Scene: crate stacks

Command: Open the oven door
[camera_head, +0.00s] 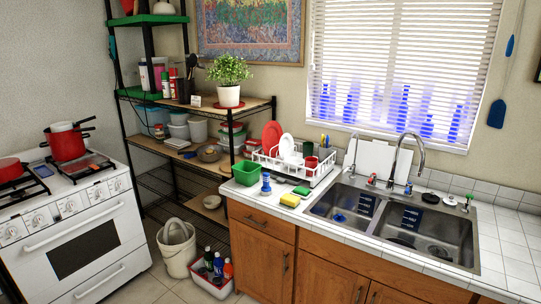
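A white oven (70,225) stands at the left with a gas hob on top. Its door (118,228) looks shut, with a dark window (84,249) in the middle. A long white door handle (74,228) runs along the door's top edge, below a row of knobs (70,206). A second white handle (100,283) is on the drawer below. Neither of my grippers is in view.
Red pots (68,147) sit on the hob. A white bucket (177,247) and a crate of bottles (212,276) stand on the floor right of the oven. Wooden cabinets (262,250) with a sink (400,222) fill the right. Some floor (158,288) before the bucket is clear.

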